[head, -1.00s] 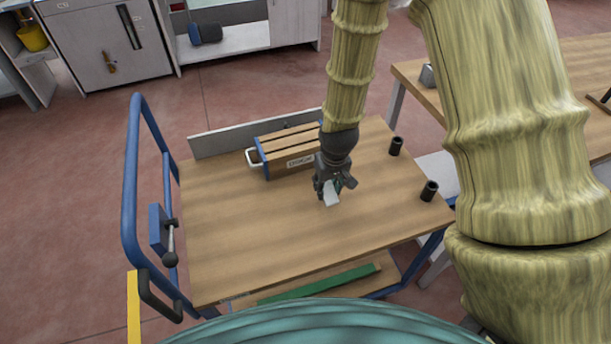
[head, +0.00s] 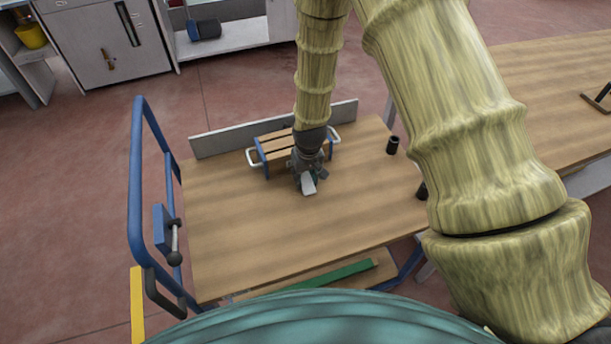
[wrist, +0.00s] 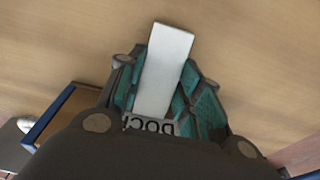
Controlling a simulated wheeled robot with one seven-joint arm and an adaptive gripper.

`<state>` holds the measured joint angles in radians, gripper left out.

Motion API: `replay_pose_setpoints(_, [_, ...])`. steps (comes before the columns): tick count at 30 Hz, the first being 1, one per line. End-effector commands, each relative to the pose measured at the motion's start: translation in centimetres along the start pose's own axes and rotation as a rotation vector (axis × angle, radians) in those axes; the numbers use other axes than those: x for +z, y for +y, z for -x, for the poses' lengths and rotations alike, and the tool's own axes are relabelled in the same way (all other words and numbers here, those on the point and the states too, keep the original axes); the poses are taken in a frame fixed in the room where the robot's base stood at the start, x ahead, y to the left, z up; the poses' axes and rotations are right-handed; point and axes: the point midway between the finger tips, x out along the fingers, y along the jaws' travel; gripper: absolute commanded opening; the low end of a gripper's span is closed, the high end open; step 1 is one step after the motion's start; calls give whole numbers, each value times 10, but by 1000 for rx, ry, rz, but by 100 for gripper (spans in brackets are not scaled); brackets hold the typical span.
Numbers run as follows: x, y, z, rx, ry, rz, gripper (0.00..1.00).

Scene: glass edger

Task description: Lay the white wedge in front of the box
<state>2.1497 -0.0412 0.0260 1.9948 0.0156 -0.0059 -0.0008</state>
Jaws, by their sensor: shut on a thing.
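The white wedge (wrist: 165,72) is held between the teal-padded fingers of my gripper (wrist: 160,95) in the wrist view. In the head view the wedge (head: 308,183) sticks out below my gripper (head: 309,180), on the near side of the box. The box (head: 273,147) is wooden with blue ends and white handles, and stands at the back of the cart top. My gripper and arm hide part of its front and right side. Part of the box (wrist: 75,115) shows at the lower left in the wrist view. I cannot tell whether the wedge touches the tabletop.
The wooden cart top (head: 260,230) is clear in its near and left parts. A grey board (head: 225,137) runs along its back edge. A black cylinder (head: 392,145) stands at the right; a second is mostly behind my arm. A blue handle frame (head: 136,190) rises at the left.

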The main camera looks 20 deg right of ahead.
Motion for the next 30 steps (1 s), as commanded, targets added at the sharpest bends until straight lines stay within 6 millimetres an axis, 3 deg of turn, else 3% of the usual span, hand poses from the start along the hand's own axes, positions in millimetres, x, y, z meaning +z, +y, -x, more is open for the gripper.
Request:
replay_pose_setpoints(14, [1, 0, -8, 0, 2, 0, 6])
replay_pose_setpoints(15, [1, 0, -7, 0, 2, 0, 42])
replay_pose_setpoints(18, [1, 0, -7, 0, 2, 0, 57])
replay_pose_setpoints(30, [0, 0, -3, 0, 2, 0, 57])
